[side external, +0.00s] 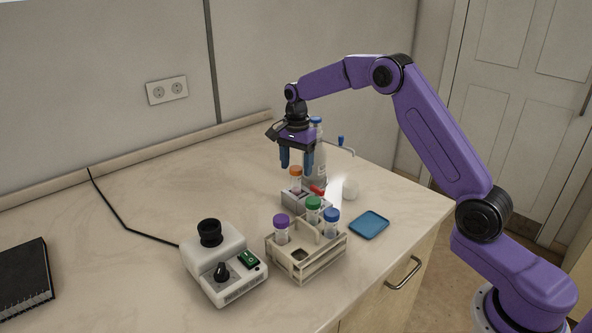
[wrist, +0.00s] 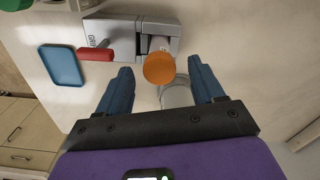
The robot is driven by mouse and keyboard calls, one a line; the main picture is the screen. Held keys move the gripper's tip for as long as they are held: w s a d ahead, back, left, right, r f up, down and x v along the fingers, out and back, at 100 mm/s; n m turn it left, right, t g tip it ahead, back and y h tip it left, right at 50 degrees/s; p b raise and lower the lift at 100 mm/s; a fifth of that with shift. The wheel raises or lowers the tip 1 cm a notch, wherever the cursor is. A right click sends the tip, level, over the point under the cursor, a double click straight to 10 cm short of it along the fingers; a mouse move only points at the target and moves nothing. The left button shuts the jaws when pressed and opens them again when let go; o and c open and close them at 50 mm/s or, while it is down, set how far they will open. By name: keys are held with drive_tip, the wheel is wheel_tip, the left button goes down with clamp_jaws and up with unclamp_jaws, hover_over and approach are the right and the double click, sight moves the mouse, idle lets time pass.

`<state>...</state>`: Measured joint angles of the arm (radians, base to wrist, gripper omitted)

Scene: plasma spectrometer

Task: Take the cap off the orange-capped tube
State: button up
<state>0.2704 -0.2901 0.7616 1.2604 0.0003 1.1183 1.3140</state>
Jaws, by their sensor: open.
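The orange-capped tube (side external: 296,184) stands upright in a grey clamp block (side external: 294,202) with a red lever (side external: 318,190). Its orange cap (side external: 296,171) is on the tube; from above, the cap shows in the wrist view (wrist: 159,69). My gripper (side external: 296,164) points down with blue fingers open and empty, the fingertips near the height of the cap's top. In the wrist view the gripper (wrist: 160,78) has one finger to each side of the cap, with a gap on both sides. The clamp block (wrist: 124,38) and red lever (wrist: 95,54) also show there.
A beige rack (side external: 305,268) with purple-, green- and blue-capped tubes stands in front of the clamp. A blue tray (side external: 369,224) lies to its right. A bottle (side external: 317,155) stands just behind my gripper. A white device (side external: 223,265) sits front left. The left counter is mostly clear.

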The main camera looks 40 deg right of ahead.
drive_tip(key=c, duration=1.1)
drive_tip(key=shift+r, duration=0.1)
